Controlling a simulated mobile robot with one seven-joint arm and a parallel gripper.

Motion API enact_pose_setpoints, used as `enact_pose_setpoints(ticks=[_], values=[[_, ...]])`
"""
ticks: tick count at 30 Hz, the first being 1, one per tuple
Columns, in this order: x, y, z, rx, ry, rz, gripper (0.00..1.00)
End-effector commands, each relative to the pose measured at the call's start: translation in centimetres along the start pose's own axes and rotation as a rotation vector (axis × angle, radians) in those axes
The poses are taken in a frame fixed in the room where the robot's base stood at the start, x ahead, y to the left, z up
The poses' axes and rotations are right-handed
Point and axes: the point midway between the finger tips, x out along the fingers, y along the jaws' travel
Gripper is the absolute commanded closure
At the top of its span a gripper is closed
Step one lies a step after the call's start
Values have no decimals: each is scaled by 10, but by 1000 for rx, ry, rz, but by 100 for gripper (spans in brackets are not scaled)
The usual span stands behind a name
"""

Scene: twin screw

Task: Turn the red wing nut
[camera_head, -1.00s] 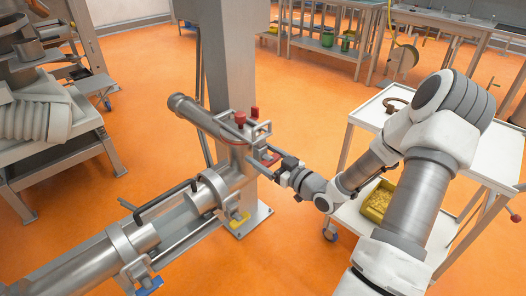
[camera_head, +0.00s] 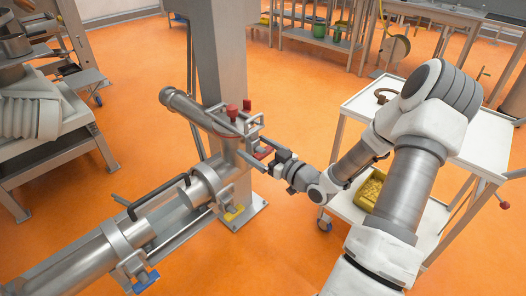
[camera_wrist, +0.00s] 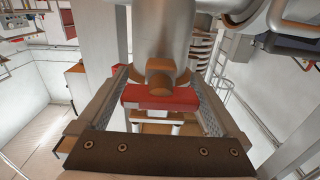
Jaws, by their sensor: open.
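The red wing nut (camera_wrist: 160,97) lies crosswise between my two fingers in the wrist view, in front of a brownish round stud end (camera_wrist: 160,72). My gripper (camera_wrist: 160,80) is open, with one finger on each side of the nut and visible gaps at both sides. In the head view the red wing nut (camera_head: 263,153) shows at the right side of the metal pipe machine (camera_head: 218,180), partly hidden by my gripper (camera_head: 272,160), which reaches it from the right.
Red knobs (camera_head: 231,109) stand on top of the machine. A yellow wing nut (camera_head: 234,212) and a blue wing nut (camera_head: 145,281) sit lower along it. A grey column (camera_head: 222,60) rises behind. A white cart (camera_head: 485,150) with a yellow bin (camera_head: 370,190) stands right.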

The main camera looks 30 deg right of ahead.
Motion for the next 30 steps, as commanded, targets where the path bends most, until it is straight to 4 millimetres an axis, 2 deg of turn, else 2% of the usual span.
enact_pose_setpoints(ticks=[5,21,25,30], values=[[-18,1,0,0,-3,3,0],[-142,1,-1,1,-2,5,0],[-161,1,0,1,-2,4,0],[-173,0,0,1,0,2,0]])
